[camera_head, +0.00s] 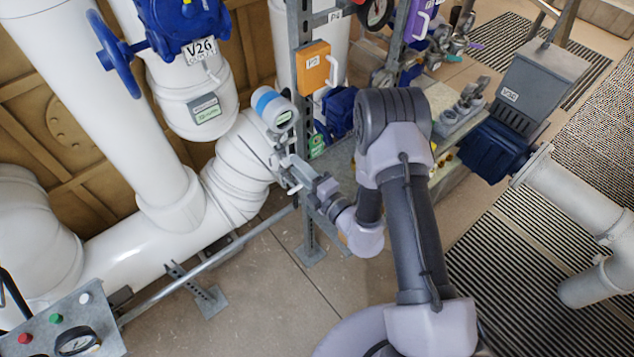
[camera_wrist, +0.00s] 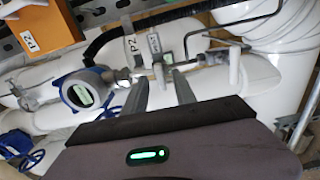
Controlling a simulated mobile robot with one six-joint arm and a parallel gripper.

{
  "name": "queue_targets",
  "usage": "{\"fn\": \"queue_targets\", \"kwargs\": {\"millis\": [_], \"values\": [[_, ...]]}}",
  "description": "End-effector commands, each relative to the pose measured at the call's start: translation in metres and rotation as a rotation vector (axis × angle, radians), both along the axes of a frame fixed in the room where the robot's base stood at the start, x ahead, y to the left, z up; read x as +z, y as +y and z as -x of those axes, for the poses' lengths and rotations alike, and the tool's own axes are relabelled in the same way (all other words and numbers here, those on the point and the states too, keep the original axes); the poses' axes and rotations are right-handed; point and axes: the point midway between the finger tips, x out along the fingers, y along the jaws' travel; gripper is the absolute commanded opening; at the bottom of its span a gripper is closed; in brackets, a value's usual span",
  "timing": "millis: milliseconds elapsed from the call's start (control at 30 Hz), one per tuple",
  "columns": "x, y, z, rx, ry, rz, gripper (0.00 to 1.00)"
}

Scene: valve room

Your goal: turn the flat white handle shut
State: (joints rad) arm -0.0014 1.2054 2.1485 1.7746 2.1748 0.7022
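A small white handle (camera_wrist: 234,66) stands up from a thin metal line in the wrist view, just right of my fingertips. A second pale, narrow piece (camera_wrist: 158,74) shows in the gap between the fingertips; I cannot tell which of the two is the flat handle. My gripper (camera_wrist: 160,80) has its two grey fingers apart, with no clear grip on anything. In the head view my gripper (camera_head: 284,163) is beside the large white pipe, below the blue-and-white gauge. A small white piece (camera_head: 294,189) shows by its fingers there.
A round blue-and-white gauge (camera_head: 273,108) is close above my gripper; it also shows in the wrist view (camera_wrist: 84,94). An orange box (camera_head: 312,67) hangs on a grey post (camera_head: 300,30). A large white pipe (camera_head: 130,245) runs behind. Open floor (camera_head: 265,285) lies below.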

Motion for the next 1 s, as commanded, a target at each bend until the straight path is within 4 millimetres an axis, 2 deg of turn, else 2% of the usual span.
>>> {"fn": "queue_targets", "kwargs": {"millis": [300,500,667,1000], "values": [[-0.001,-0.059,0.083,-0.012,0.006,-0.005,0.33],[0.0,-0.083,0.119,-0.009,0.003,-0.002,0.33],[0.0,-0.088,0.129,-0.003,0.001,-0.003,0.33],[0.0,-0.088,0.129,-0.002,0.0,-0.002,0.33]]}}
